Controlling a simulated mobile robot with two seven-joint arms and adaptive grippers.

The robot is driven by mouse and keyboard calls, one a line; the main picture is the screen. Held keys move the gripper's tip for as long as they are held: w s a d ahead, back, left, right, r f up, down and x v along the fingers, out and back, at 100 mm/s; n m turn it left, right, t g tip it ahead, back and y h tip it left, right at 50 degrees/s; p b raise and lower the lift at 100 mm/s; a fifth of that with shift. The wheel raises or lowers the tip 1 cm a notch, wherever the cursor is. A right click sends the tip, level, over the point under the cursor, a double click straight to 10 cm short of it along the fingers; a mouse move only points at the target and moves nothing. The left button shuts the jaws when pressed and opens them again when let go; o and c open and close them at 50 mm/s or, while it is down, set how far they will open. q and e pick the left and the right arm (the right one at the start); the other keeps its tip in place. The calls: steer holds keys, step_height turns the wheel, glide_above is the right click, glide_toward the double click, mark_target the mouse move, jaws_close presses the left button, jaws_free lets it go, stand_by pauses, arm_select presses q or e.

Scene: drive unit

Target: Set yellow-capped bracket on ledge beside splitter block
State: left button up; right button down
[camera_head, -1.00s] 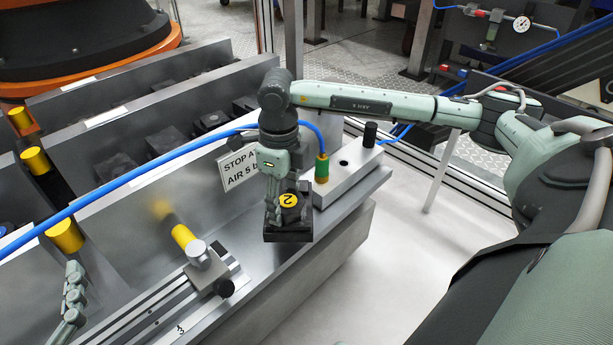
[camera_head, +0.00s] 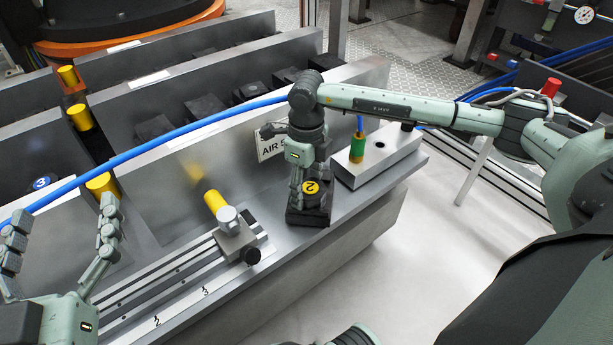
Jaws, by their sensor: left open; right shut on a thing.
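The bracket (camera_head: 307,215) is a black piece with a round yellow cap marked 2. My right gripper (camera_head: 311,186) points down and is shut on it. The bracket is at the ledge (camera_head: 290,243), just left of the splitter block (camera_head: 372,165) with a small gap. It looks upright and low at the ledge surface, but I cannot tell whether it touches. The splitter block is a silver bar with a green and yellow hose fitting and a black plug. My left gripper (camera_head: 62,240) is open and empty at the lower left, its fingers spread wide.
A slide rail (camera_head: 180,275) with a yellow-handled clamp (camera_head: 229,228) lies left of the bracket. A blue hose (camera_head: 150,132) crosses above the ledge to the fitting. A sign (camera_head: 270,145) stands behind the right gripper. Slots behind hold several black parts (camera_head: 205,108).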

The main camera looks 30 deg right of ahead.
arm_select(q)
steer(key=shift+r, duration=0.2)
arm_select(e)
steer(key=shift+w+f, duration=0.1)
steer(key=shift+w, duration=0.25)
steer(key=c, duration=0.5)
jaws_free()
steer(key=shift+s+f, duration=0.1)
steer(key=shift+s, duration=0.05)
steer(key=shift+c, duration=0.2)
arm_select(q)
steer(key=shift+s+r, duration=0.1)
steer(key=shift+r, duration=0.05)
step_height(320, 180, down, 7)
steer(key=a+g+y+p, duration=0.1)
steer(key=a+g+y, duration=0.1)
steer(key=g, duration=0.1)
steer(key=shift+w+a, duration=0.35)
steer(key=shift+a, duration=0.05)
arm_select(e)
step_height(320, 180, up, 12)
